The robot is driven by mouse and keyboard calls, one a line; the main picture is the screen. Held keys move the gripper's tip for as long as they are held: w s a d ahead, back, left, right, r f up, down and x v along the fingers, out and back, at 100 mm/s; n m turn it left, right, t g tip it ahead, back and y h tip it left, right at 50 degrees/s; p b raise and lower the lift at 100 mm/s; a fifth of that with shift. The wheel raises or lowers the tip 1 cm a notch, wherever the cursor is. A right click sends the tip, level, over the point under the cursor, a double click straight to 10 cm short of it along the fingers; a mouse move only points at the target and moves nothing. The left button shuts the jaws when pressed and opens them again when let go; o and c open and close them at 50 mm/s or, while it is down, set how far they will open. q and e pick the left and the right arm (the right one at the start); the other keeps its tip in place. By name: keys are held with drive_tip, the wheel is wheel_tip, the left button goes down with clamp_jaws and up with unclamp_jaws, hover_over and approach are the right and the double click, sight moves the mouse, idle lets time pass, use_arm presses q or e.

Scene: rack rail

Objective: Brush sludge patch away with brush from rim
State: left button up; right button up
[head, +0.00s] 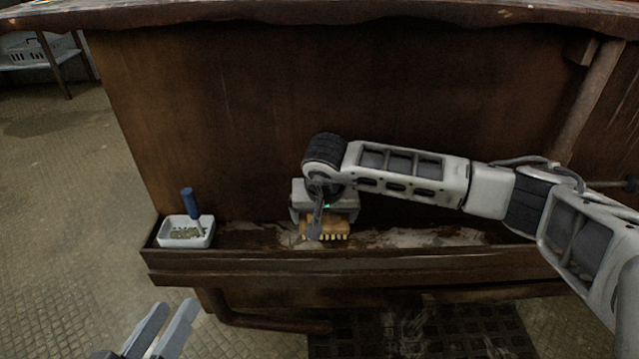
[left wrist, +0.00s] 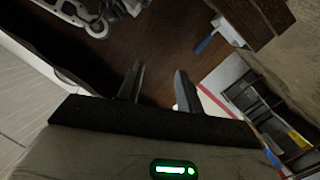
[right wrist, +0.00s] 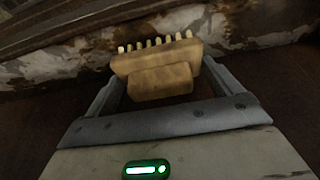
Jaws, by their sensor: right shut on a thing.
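A tan brush (head: 326,228) with a row of pale bristles is in my right gripper (head: 322,222), over the trough along the bottom of the brown wooden panel. The right wrist view shows the brush (right wrist: 155,75) between the two fingers, bristles facing the trough. A pale, patchy sludge (head: 415,238) lies along the trough to the right of the brush, with a little to its left. It also shows in the right wrist view (right wrist: 60,65). The trough's front rim (head: 400,258) is dark wood. My left gripper (head: 178,315) is open and empty, low in front of the trough.
A white tray (head: 178,241) with greenish bits and a blue-handled tool (head: 189,203) sits at the trough's left end. A dark pipe (head: 260,322) runs below the trough, near a dark floor grate (head: 460,330). Open tiled floor (head: 60,200) lies at left.

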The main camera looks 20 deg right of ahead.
wheel_tip(320, 180, up, 3)
drive_tip(key=shift+f+p, duration=0.2)
drive_tip(key=shift+p, duration=0.35)
drive_tip(key=shift+r+p, duration=0.55)
drive_tip(key=shift+r, duration=0.2)
drive_tip(key=shift+r+p, duration=0.9)
drive_tip(key=shift+r, duration=0.45)
use_arm(q)
drive_tip(key=shift+s+a+f+m+g+y, duration=0.25)
drive_tip(key=shift+a+f+m+g+y, duration=0.2)
drive_tip(key=shift+f, duration=0.2)
drive_tip(key=shift+s+a+f+m+g+y, duration=0.25)
drive_tip(key=shift+a+f+m+y, duration=0.1)
drive_tip(key=shift+f+y, duration=0.25)
